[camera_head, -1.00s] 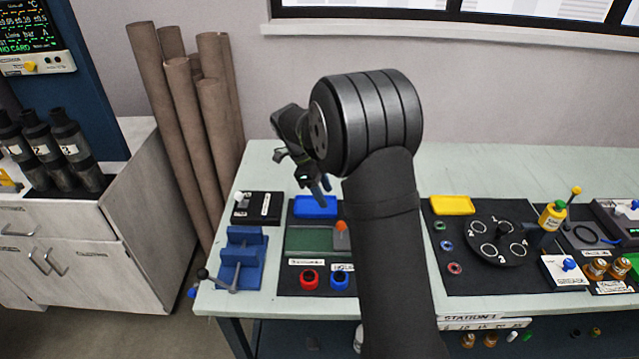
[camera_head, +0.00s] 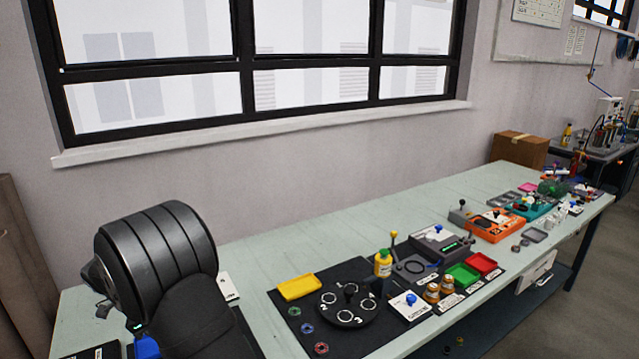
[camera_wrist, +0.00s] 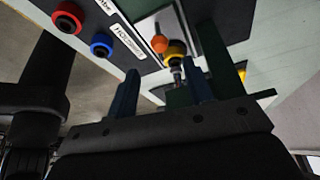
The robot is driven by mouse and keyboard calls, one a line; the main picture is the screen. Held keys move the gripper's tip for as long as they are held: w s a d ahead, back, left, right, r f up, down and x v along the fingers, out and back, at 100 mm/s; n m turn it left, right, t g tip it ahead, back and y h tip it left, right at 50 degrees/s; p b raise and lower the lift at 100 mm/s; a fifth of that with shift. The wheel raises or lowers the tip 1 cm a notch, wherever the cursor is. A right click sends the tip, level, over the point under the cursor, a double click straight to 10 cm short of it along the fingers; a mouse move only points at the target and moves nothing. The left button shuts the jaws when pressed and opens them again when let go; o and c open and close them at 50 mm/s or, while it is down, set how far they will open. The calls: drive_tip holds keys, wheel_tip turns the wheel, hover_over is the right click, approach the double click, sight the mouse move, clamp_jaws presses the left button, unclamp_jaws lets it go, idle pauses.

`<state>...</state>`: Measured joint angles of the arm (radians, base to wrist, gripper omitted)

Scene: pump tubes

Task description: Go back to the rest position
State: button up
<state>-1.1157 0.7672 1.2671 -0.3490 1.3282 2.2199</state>
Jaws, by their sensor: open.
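My gripper (camera_wrist: 162,92) is in the wrist view, with its two blue fingers spread apart and nothing seen held between them. The bench top with a red ring (camera_wrist: 68,17), a blue ring (camera_wrist: 102,45), an orange knob (camera_wrist: 159,43) and a yellow ring (camera_wrist: 175,55) lies beyond the fingers, apparently apart from them. In the head view my arm fills the lower left corner, and the gripper's fingers cannot be made out there.
On the long bench (camera_head: 240,262) stand a yellow tray (camera_head: 299,287), a numbered black disc (camera_head: 348,305), a yellow bottle (camera_head: 383,263), a green tray (camera_head: 462,275) and a red tray (camera_head: 482,263). A cardboard box (camera_head: 518,150) is at the far end. The bench's back strip is clear.

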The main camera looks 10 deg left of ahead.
drive_tip(key=x, duration=1.2)
drive_tip(key=shift+s+f, duration=0.1)
drive_tip(key=shift+f, duration=0.15)
drive_tip(key=shift+s+a, duration=0.4)
drive_tip(key=shift+a, duration=0.05)
